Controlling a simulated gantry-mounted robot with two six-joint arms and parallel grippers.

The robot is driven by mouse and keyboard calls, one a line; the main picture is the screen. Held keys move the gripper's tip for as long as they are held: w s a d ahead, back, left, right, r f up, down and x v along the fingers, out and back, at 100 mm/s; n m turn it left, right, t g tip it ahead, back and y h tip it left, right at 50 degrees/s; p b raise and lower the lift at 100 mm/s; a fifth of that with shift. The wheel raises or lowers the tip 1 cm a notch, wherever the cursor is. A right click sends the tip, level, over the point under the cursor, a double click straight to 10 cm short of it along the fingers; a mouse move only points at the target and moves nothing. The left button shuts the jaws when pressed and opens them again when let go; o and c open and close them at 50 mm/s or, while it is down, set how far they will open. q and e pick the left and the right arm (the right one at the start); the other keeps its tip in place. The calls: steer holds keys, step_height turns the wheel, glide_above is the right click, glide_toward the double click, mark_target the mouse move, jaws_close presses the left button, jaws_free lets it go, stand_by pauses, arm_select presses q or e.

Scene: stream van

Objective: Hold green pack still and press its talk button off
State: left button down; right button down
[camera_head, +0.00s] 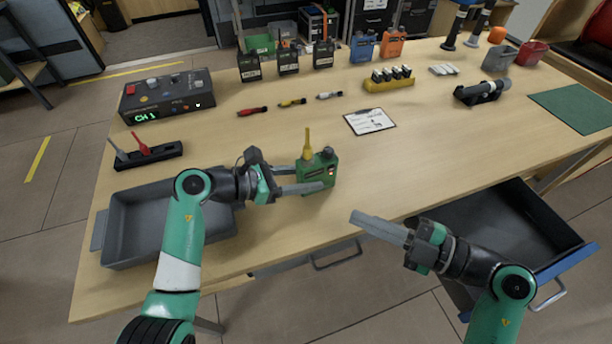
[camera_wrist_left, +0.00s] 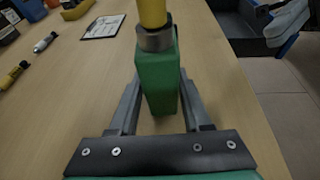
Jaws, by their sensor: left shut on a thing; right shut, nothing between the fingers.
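The green pack (camera_head: 319,172) stands upright on the table, with a yellow antenna (camera_head: 307,143) on top. A small red lit spot (camera_head: 331,172) shows on its right-hand face; I take it for the talk button, but it is too small to be sure. My left gripper (camera_head: 318,180) is shut on the pack from the left, one finger along each side. The left wrist view shows the green pack (camera_wrist_left: 158,85) between the fingers.
A grey tray (camera_head: 106,225) lies at the table's left front. An open drawer (camera_head: 560,255) is at the lower right. A clipboard (camera_head: 369,121), markers (camera_head: 292,102) and a control box (camera_head: 165,97) lie farther back. Several black packs (camera_head: 288,62) stand at the back.

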glide_toward(323, 172)
steer(key=shift+s+x, duration=0.15)
steer(key=shift+x, duration=1)
steer(key=shift+s+x, duration=0.15)
steer(key=shift+x, duration=1)
steer(key=shift+a, duration=0.15)
steer(key=shift+w+a, duration=0.25)
steer(key=shift+w, duration=0.15)
steer(key=shift+w, duration=0.1)
stand_by(0.5)
steer(key=shift+s+d, duration=0.25)
steer(key=shift+s, duration=0.3)
